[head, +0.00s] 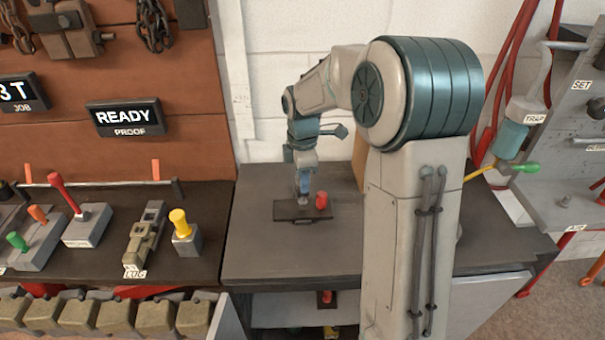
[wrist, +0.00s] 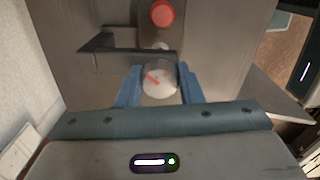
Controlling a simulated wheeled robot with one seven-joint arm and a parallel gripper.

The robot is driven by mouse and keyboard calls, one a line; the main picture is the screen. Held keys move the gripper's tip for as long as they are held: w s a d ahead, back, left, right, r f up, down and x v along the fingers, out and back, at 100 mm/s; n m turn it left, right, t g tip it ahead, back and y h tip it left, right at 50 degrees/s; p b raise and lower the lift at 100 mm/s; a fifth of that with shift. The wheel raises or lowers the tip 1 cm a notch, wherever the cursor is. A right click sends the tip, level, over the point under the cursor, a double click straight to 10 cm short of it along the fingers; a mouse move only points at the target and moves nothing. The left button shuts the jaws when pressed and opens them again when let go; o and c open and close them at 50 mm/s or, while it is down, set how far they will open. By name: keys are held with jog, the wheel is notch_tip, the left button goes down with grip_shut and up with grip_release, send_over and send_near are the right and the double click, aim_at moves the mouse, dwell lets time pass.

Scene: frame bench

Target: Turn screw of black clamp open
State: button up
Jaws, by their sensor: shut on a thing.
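The black clamp (head: 288,211) is a dark flat plate on the grey bench top; part of it also shows in the wrist view (wrist: 112,60). A red round knob (head: 321,201) stands at its right side and appears at the top of the wrist view (wrist: 162,14). My gripper (head: 303,190) points down over the clamp. In the wrist view its blue fingers (wrist: 160,88) are shut on a pale round screw head (wrist: 158,76) with a red mark, one finger on each side. The screw's shaft is hidden beneath.
The grey bench top (head: 260,250) is clear around the clamp. My arm covers the bench's middle right. A brown box (head: 360,160) stands behind it. At left, a dark shelf holds a yellow-topped knob (head: 180,224) and several levers. A white wall is close behind.

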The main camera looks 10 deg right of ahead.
jog(key=n+p, duration=0.1)
jog(key=n, duration=0.2)
jog(key=shift+r+n, duration=0.15)
jog(key=shift+n, duration=0.25)
jog(key=shift+n+p, duration=1.1)
jog(key=shift+n, duration=0.6)
jog(key=o, duration=1)
notch_tip(320, 180, up, 14)
jog(key=shift+f+b, duration=0.2)
jog(key=shift+b, duration=0.2)
